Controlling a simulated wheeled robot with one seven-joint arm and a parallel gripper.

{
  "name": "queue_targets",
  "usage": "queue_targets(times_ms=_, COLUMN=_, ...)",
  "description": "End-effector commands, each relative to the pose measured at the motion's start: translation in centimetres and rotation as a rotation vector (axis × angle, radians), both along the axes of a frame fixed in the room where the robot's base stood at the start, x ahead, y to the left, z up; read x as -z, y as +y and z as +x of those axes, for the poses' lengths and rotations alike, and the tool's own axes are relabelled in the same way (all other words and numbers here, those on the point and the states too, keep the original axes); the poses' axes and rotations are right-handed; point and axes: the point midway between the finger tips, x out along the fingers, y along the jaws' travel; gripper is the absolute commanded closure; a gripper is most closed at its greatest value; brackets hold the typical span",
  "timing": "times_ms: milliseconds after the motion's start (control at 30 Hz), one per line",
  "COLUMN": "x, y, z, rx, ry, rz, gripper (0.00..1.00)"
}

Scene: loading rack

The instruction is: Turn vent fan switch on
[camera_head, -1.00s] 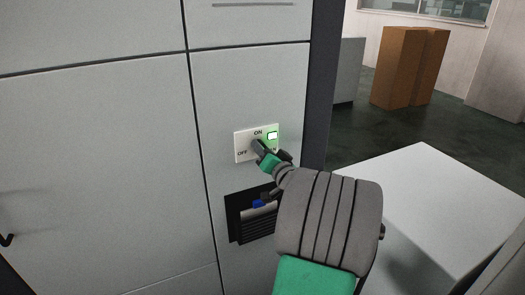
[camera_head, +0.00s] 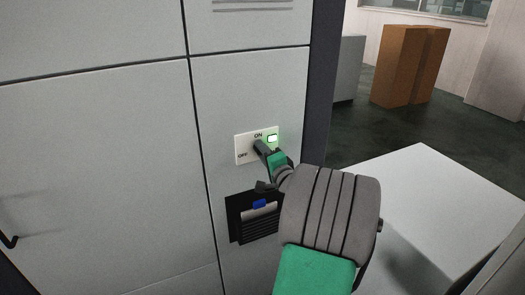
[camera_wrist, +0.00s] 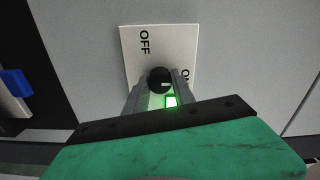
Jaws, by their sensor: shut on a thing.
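The vent fan switch is a white plate (camera_head: 243,153) on the grey cabinet front, marked OFF at left and ON at top. A small green light (camera_head: 272,139) glows at its upper right. In the wrist view the plate (camera_wrist: 140,45) shows with a black round knob (camera_wrist: 159,79) and the lit green light (camera_wrist: 171,102). My gripper (camera_head: 262,147) is at the plate, with its fingers closed on both sides of the knob. The ON label is partly hidden by a finger in the wrist view.
A dark slotted recess with a blue piece (camera_head: 259,203) sits below the switch. A white box-like surface (camera_head: 440,195) stands to the right, and brown boxes (camera_head: 402,65) stand farther back on dark floor. A dark handle (camera_head: 9,241) is at far left.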

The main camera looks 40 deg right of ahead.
Motion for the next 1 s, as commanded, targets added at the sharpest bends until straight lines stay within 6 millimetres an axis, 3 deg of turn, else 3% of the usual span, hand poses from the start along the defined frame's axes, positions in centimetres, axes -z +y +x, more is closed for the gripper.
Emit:
queue_targets(times_ms=500, x=-0.06, y=-0.03, z=0.0, rx=0.001, ry=-0.007, rz=0.019, gripper=1.0)
queue_targets(times_ms=533, x=-0.05, y=-0.03, z=0.0, rx=0.001, ry=-0.007, rz=0.019, gripper=0.68)
queue_targets(times_ms=800, x=-0.03, y=-0.01, z=0.01, rx=0.0, ry=-0.007, rz=0.019, gripper=0.48)
queue_targets(times_ms=1000, x=-0.01, y=0.0, z=-0.01, rx=0.0, ry=-0.007, rz=0.019, gripper=0.48)
